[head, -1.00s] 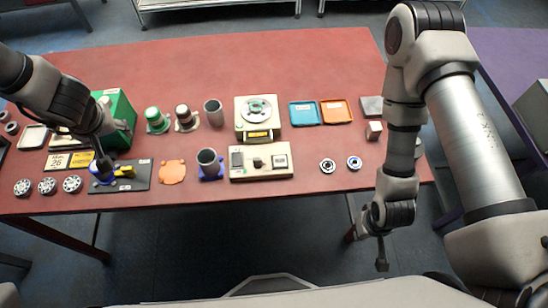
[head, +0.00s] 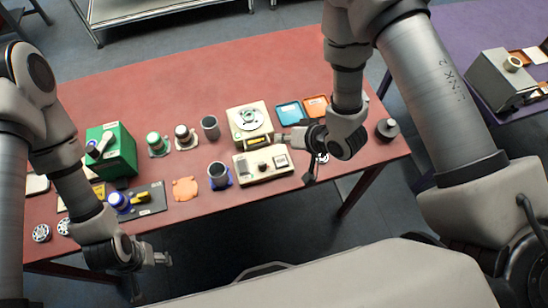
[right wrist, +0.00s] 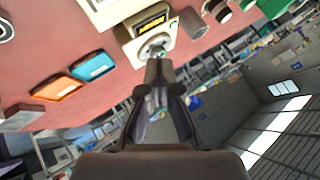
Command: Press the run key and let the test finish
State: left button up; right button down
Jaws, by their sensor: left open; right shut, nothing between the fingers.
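A cream tester (head: 236,126) with a round plate on top and a yellow display stands mid-table; it also shows upside down in the right wrist view (right wrist: 138,52). A cream control box (head: 246,176) in front of it has a grey panel, a dark knob or key and a labelled panel; I cannot tell which part is the run key. My right gripper (head: 283,137) is shut and empty, pointing left beside the tester, above the box's right end. In the right wrist view its fingertips (right wrist: 156,66) overlap the tester; contact cannot be told. My left gripper (head: 165,259) is open and empty before the table's front edge.
Teal (head: 288,114) and orange (head: 314,104) trays lie right of the tester, partly behind my right arm. A grey cup (head: 210,127), another dark cup (head: 219,175), an orange mat (head: 185,189) and a green box (head: 120,150) stand left.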

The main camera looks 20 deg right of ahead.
jog(key=b, duration=0.7)
send_over(283, 161)
notch_tip(283, 161, down, 8)
jog(key=shift+r, duration=0.1)
jog(key=shift+f, duration=0.55)
jog(key=shift+f, duration=0.1)
dwell(0.5)
jog(key=shift+f+b, duration=0.35)
